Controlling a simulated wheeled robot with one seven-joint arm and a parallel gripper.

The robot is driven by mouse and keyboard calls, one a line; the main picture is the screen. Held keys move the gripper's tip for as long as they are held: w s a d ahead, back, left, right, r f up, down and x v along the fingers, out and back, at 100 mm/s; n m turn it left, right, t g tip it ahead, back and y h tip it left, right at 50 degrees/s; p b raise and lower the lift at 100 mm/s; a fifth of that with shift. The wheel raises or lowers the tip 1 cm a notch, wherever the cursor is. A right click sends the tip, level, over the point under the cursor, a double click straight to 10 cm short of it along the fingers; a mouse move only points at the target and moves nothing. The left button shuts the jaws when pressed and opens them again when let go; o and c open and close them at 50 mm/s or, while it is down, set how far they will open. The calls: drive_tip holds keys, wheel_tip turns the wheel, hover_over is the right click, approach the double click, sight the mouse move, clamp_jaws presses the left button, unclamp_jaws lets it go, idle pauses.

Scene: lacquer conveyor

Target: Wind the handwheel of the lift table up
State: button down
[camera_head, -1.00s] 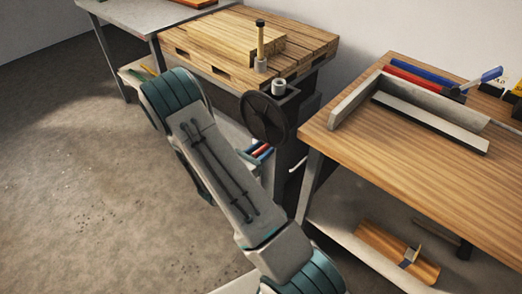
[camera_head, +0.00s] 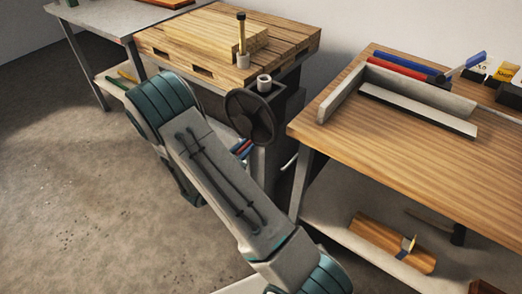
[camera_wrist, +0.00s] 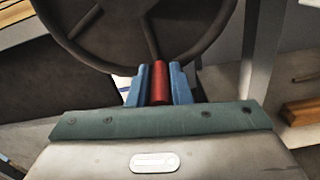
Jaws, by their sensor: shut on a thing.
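The dark handwheel (camera_head: 251,117) is on the front of the lift table, below its slatted wooden top (camera_head: 292,40). In the wrist view the wheel's rim (camera_wrist: 85,58) and spokes fill the top. My gripper (camera_head: 241,149) is at the wheel's lower edge, seen partly past my arm. In the wrist view its two blue fingers (camera_wrist: 160,84) are closed on either side of the wheel's upright red handle (camera_wrist: 159,84).
A wooden workbench (camera_head: 430,160) stands close on the right, with a grey angle-shaped part (camera_head: 345,98) on top and a lower shelf (camera_head: 350,232). A grey table (camera_head: 95,20) stands at the left back. The floor (camera_head: 60,200) at left is clear.

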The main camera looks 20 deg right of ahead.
drive_tip(key=shift+w+a+r+m+b, duration=0.1)
drive_tip(key=shift+w+a+m+b, duration=0.25)
drive_tip(key=shift+w+m+b, duration=0.25)
drive_tip(key=shift+w+a+m+b, duration=0.3)
drive_tip(key=shift+w+m, duration=0.1)
drive_tip(key=shift+m, duration=0.3)
drive_tip(key=c, duration=1.3)
unclamp_jaws()
drive_tip(key=p+v, duration=0.1)
drive_tip(key=v, duration=1.2)
drive_tip(key=shift+s+a, duration=0.3)
